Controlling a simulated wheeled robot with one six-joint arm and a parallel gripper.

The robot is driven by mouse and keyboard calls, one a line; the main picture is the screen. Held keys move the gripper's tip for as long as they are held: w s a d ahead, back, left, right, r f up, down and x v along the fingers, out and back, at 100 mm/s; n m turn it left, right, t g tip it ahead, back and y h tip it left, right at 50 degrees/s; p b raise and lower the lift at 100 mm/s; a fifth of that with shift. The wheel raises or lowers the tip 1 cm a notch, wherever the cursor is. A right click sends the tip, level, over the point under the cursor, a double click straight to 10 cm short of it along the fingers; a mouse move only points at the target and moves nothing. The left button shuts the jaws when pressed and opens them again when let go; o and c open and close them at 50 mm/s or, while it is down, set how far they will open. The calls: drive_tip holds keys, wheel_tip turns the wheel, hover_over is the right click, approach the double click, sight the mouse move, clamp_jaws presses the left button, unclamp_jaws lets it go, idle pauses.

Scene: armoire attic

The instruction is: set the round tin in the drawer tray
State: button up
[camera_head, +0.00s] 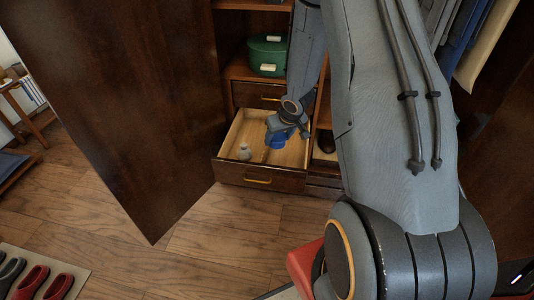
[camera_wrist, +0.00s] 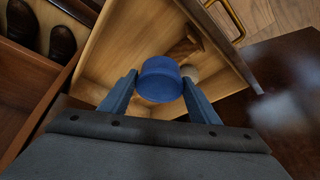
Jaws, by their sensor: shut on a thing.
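The round tin is blue. It shows between the two fingers of my gripper (camera_wrist: 160,84) in the wrist view, where the tin (camera_wrist: 161,79) hides part of what lies beyond it. In the head view the tin (camera_head: 277,141) is under my gripper (camera_head: 281,131), over the right part of the open drawer. The drawer tray (camera_head: 232,134) is pale wood inside with a dark front. It also shows in the wrist view (camera_wrist: 112,48). I cannot tell whether the tin touches the drawer floor.
A small pale bottle-like thing (camera_head: 244,152) stands in the drawer's left part, with a low divider beside it. A green round box (camera_head: 268,54) sits on the shelf above. A large open door (camera_head: 120,90) stands left. Dark shoes (camera_wrist: 62,43) lie in a compartment beside the drawer.

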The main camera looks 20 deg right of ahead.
drive_tip(key=d+f+b, duration=0.1)
drive_tip(key=f, duration=0.2)
drive_tip(key=w+d+f+b, duration=0.1)
drive_tip(key=d+f+b, duration=0.1)
drive_tip(key=f, duration=0.1)
drive_tip(key=d+f+b, duration=0.2)
drive_tip(key=f, duration=0.2)
drive_tip(key=shift+w+d+f, duration=0.1)
drive_tip(key=shift+w+d, duration=0.05)
drive_tip(key=shift+w, duration=0.05)
drive_tip(key=shift+f+b, duration=1)
drive_tip(key=shift+f, duration=1.15)
drive_tip(key=shift+f, duration=0.15)
drive_tip(key=o, duration=0.8)
drive_tip(key=shift+o, duration=0.2)
